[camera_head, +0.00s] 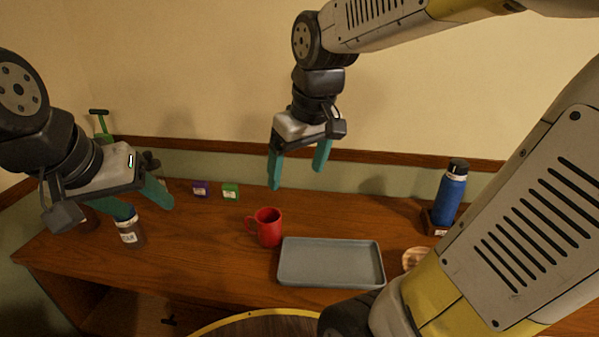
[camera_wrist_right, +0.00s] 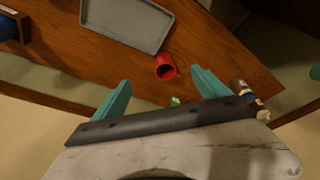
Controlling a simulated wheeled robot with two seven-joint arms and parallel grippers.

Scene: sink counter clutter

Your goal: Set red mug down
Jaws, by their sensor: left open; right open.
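The red mug (camera_head: 269,229) stands upright on the wooden counter, just left of the grey tray (camera_head: 331,263), with its handle toward the left. In the right wrist view the mug (camera_wrist_right: 164,68) shows beyond the fingertips. My right gripper (camera_head: 298,177) is open and empty, above and behind the mug, fingers pointing down and apart from it. Its fingers also show in the right wrist view (camera_wrist_right: 160,88). My left gripper (camera_head: 148,207) is open at the left, over a labelled jar (camera_head: 131,233) that its fingers partly hide. I cannot tell whether it touches the jar.
A purple box (camera_head: 200,189) and a green box (camera_head: 231,191) stand near the back wall. A blue bottle (camera_head: 451,193) stands at the right. A round wooden item (camera_head: 415,258) is partly hidden by my arm. The tray is empty.

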